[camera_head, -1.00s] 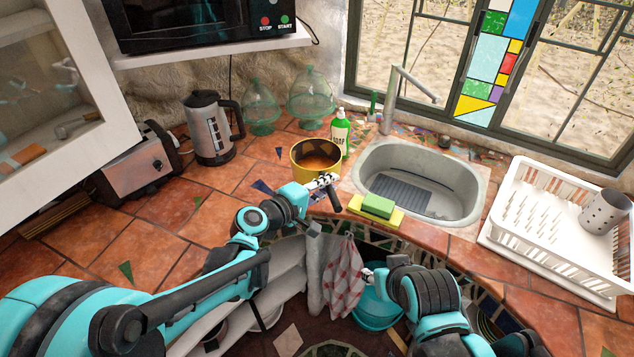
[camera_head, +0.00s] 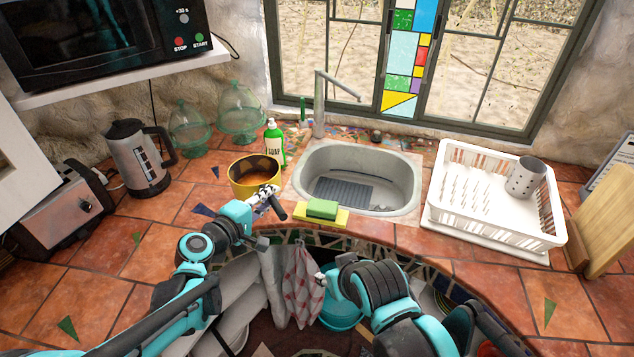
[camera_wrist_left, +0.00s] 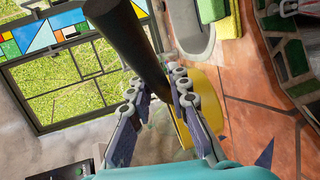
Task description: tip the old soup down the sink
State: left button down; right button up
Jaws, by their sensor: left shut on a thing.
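A yellow pot (camera_head: 240,183) with brown soup (camera_head: 254,174) inside sits upright at the left of the sink (camera_head: 395,180); I cannot tell whether it rests on the counter. My left gripper (camera_head: 265,196) is shut on the pot's dark handle (camera_head: 278,210), at the pot's near right side. In the left wrist view the black handle (camera_wrist_left: 130,40) runs between the fingers (camera_wrist_left: 158,97), and the yellow pot (camera_wrist_left: 209,98) is partly hidden behind them. The sink holds a grey ribbed mat. My right gripper (camera_head: 321,281) is low before the counter, its fingers unclear.
A green soap bottle (camera_head: 274,145) stands behind the pot. A green sponge (camera_head: 322,208) on a yellow base lies at the sink's front edge. The tap (camera_head: 319,105) rises behind the sink. A white dish rack (camera_head: 470,228) stands right. A kettle (camera_head: 135,160) and toaster (camera_head: 62,207) are left.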

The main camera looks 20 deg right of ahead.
pick_arm(q)
jog(key=d+f+m+g+h+b, duration=0.1)
jog(key=d+f+m+g+h, duration=0.1)
jog(key=d, duration=1.6)
jog(key=d+f+m+g+h+b, duration=0.1)
jog(key=d+m+g, duration=0.3)
jog(key=d, duration=1.4)
jog(key=shift+s+d+f+g+h+b, duration=0.25)
jog(key=shift+f+g+h, duration=0.3)
jog(key=shift+f, duration=0.3)
jog(key=shift+a, duration=0.1)
